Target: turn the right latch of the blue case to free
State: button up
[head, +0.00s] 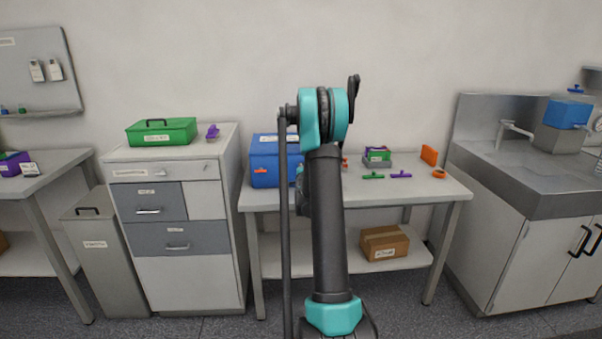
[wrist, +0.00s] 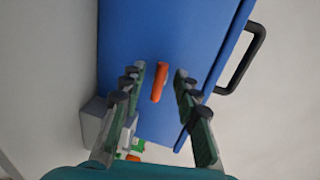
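The blue case (head: 265,150) stands on the table, partly hidden behind my arm in the head view. An orange latch (head: 261,171) shows at the left of its front; the right latch is hidden there. In the wrist view, the case front (wrist: 125,35) fills the middle and appears turned sideways, with its black handle (wrist: 245,60) at the right. The right latch (wrist: 158,85) is a short orange bar, slightly tilted. My gripper (wrist: 161,72) is open, with one finger on each side of this latch and gaps visible between. Depth and contact are unclear.
Right of the case on the table (head: 450,188) are green (head: 373,176) and purple (head: 401,175) small parts, an orange ring (head: 439,174) and a grey block (head: 377,163). A drawer cabinet with a green case (head: 165,133) stands at the left.

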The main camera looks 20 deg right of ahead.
jog(key=shift+s, duration=0.1)
jog(key=v, duration=1.2)
jog(key=s+a+f+n+g+y, duration=0.1)
jog(key=s+a+f+n+g, duration=0.2)
jog(key=s, duration=1)
jog(key=s+a+f+n+g+y, duration=0.2)
jog(key=s+a+f+n+g, duration=0.1)
jog(key=s+a+n, duration=0.7)
jog(key=s+a+f+n+g+y, duration=0.1)
jog(key=s+a+f+n+g, duration=0.3)
jog(key=s, duration=1.2)
jog(key=a+n+g, duration=0.1)
jog(key=a+n, duration=0.2)
jog(key=n, duration=0.1)
jog(key=shift+s+a, duration=0.15)
jog(key=shift+s, duration=0.1)
jog(key=shift+f, duration=0.1)
